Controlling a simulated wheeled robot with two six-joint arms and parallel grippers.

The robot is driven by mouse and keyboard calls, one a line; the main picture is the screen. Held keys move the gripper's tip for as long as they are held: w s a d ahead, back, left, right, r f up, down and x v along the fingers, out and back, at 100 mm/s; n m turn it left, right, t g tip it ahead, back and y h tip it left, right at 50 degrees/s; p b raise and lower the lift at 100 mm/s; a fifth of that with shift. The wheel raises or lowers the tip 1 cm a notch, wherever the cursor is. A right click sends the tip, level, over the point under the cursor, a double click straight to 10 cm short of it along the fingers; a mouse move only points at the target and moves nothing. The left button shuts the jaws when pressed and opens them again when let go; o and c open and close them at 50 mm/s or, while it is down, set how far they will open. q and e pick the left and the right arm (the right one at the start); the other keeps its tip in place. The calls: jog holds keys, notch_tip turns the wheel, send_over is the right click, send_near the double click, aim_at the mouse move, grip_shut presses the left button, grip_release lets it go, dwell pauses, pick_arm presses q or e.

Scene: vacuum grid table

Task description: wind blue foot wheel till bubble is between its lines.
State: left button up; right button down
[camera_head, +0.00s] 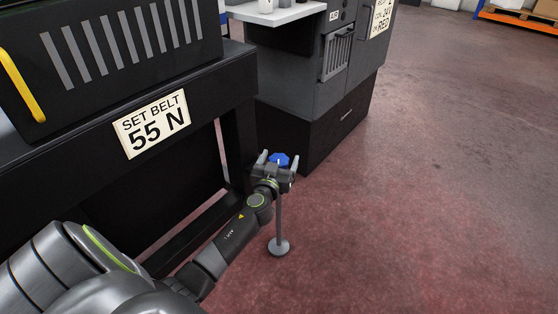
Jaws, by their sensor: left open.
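The blue foot wheel (280,158) is a small blue knob near the middle of the head view, at the dark frame's right end. My left gripper (278,160) is at the wheel, with one finger on each side of it. Its jaws are open, and I cannot tell whether either finger touches the wheel. A thin grey post (279,217) shows below the gripper and ends in a round foot (278,248) on the floor. The gripper hides the join between wheel and post. No bubble or lines can be made out. My right gripper is out of view.
A black machine (75,165) with a "SET BELT 55 N" sign (153,124) and a yellow handle (20,85) fills the left. A dark grey cabinet (325,120) stands behind the wheel. The reddish floor (440,190) to the right is clear.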

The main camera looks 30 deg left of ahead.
pick_arm(q)
jog(key=c, duration=1)
jog(key=shift+a+m+h, duration=0.1)
jog(key=shift+m+h, duration=0.4)
jog(key=shift+h, duration=0.3)
jog(key=shift+m+t+h, duration=0.4)
jog(key=shift+m+h, duration=0.6)
jog(key=shift+h, duration=0.5)
jog(key=o, duration=1)
jog(key=shift+s, duration=0.1)
